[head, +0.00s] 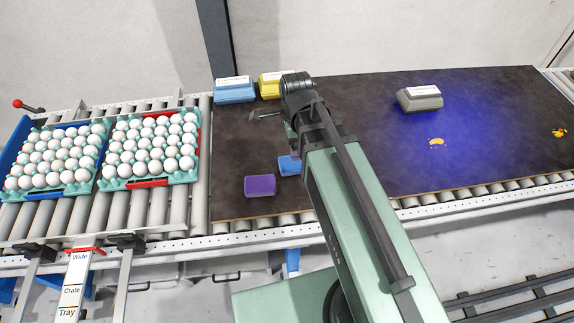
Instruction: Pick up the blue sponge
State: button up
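A small blue block, which looks like the blue sponge (287,165), lies on the dark board (235,150), just left of my arm. My arm hides its right part. My gripper (293,148) is at the far end of my arm, just above the blue sponge in the picture. Its fingers are mostly hidden behind my wrist and arm, so I cannot tell whether they are open or shut, or whether they touch the sponge.
A purple block (260,186) lies left of the blue sponge. Light blue (234,92), yellow (270,88) and grey (420,99) labelled blocks stand farther back. Yellow smears (436,142) mark the board at right. Egg trays (150,182) sit on rollers at left.

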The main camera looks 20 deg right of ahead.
aim_at(294, 163)
notch_tip(294, 163, down, 11)
jog(key=b, duration=1.1)
jog(key=shift+w+f, duration=0.1)
jog(key=shift+w, duration=0.05)
jog(key=shift+r, duration=0.25)
jog(key=c, duration=1)
jog(key=shift+r+p, duration=0.15)
jog(key=shift+p, duration=0.25)
notch_tip(294, 163, up, 20)
jog(key=p, duration=1.9)
jog(key=shift+p, duration=0.35)
